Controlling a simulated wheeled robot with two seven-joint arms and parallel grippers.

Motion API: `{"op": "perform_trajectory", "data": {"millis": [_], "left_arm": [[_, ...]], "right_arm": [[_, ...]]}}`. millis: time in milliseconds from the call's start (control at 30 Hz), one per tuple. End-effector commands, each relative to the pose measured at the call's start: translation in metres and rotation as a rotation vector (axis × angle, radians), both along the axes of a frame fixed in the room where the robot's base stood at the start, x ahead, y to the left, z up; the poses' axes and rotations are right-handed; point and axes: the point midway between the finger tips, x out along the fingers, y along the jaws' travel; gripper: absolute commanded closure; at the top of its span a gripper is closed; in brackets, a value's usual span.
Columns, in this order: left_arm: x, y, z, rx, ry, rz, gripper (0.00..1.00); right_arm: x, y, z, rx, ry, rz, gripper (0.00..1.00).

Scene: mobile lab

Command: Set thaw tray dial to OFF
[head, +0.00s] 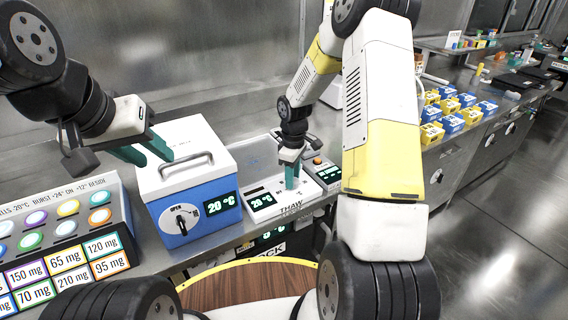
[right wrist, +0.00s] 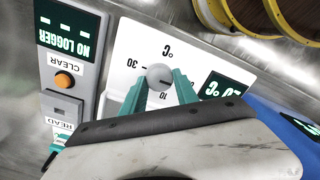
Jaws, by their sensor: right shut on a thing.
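The thaw tray (head: 256,183) is a low white unit on the steel counter, with a green-lit display (head: 262,202) showing about 20 °C. In the right wrist view its white panel (right wrist: 130,45) appears upside down, with marks 30 and 10 and a °C sign around a small round grey dial knob (right wrist: 158,76). My right gripper (head: 291,180) points down at the tray; its teal fingers (right wrist: 160,88) are shut on the knob. The OFF mark and the knob's pointer are not readable. My left gripper (head: 145,153) is open and empty above the blue-and-white box.
The blue-and-white box (head: 220,185) with a top handle, dial and 20 °C display stands left of the tray. A grey logger unit (right wrist: 75,50) with an orange button sits close beside the tray. A dose-label rack (head: 65,235) is at left; blue and yellow boxes (head: 450,112) stand at right.

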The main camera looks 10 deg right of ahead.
Motion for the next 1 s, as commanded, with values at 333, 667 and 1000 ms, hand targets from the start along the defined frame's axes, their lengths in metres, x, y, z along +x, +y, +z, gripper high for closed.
{"op": "perform_trajectory", "data": {"millis": [333,667,1000], "left_arm": [[0.000,0.000,0.000,0.000,0.000,0.000,0.64],[0.000,0.000,0.000,0.000,0.000,0.000,0.64],[0.000,0.000,0.000,0.000,0.000,0.000,0.64]], "right_arm": [[0.001,0.000,0.001,-0.001,-0.004,0.002,0.55],[0.000,0.000,0.000,-0.001,-0.001,0.001,0.43],[0.002,-0.001,0.041,0.000,-0.007,-0.001,0.43]]}}
